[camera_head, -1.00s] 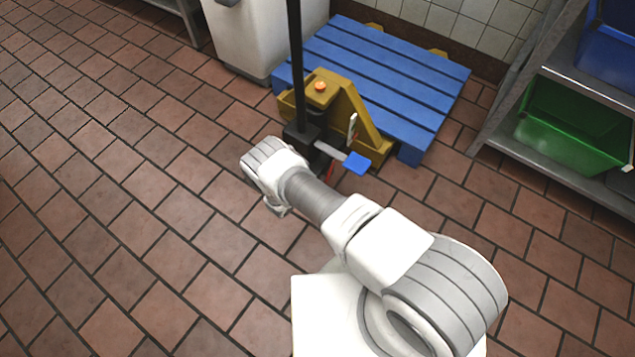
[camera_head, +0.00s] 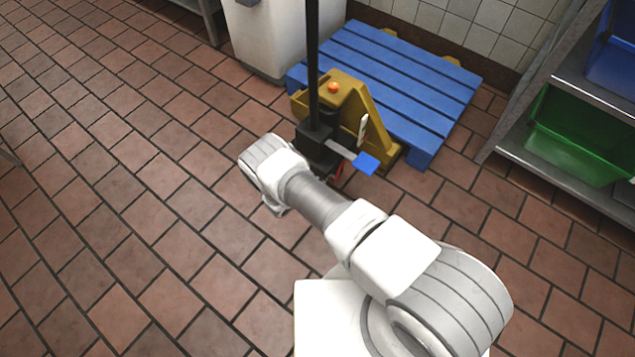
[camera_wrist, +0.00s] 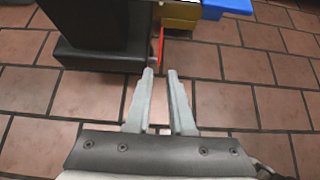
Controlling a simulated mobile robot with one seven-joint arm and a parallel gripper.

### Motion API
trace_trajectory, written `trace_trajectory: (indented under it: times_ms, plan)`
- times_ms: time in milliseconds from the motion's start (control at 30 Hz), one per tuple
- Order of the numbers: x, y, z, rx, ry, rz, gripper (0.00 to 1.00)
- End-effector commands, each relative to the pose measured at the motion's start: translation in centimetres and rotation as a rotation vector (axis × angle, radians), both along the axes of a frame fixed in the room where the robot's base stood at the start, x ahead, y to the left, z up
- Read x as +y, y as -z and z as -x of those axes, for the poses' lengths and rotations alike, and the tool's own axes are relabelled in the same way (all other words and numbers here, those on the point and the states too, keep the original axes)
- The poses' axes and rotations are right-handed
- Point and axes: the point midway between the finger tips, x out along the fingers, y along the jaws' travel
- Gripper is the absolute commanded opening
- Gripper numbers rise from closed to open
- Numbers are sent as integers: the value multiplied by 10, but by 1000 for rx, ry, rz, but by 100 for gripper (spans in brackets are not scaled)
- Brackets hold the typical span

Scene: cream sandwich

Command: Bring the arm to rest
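My gripper (camera_wrist: 160,74) shows in the wrist view with its two fingers apart by a small gap. In the head view my arm is bent, reaching up and left over the floor, and the fingers are hidden there. The fingers point toward the base of a yellow pallet jack (camera_head: 345,105) with a black upright handle. The jack's black base (camera_wrist: 100,40) is ahead and left of the fingers in the wrist view.
A blue pallet (camera_head: 400,85) lies behind the jack. A white bin (camera_head: 275,35) stands at the back. A metal shelf (camera_head: 565,170) with a green crate (camera_head: 580,140) and a blue crate (camera_head: 612,50) is at the right. The tiled floor (camera_head: 110,200) at the left is clear.

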Motion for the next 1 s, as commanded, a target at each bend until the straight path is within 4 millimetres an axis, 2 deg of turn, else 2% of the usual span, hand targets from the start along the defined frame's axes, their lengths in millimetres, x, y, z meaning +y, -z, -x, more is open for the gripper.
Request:
trace_trajectory:
  times_ms: [367,467,567,667,800,1000]
  plan:
    - [0,-1,-1,-1,1,-1,21]
    - [1,-11,-7,-13,23,-12,21]
    - [2,-36,-21,-40,84,-42,21]
    - [-1,-75,-38,-79,180,-88,21]
    - [-8,-136,-59,-138,330,-164,21]
    - [-25,-222,-75,-215,538,-273,21]
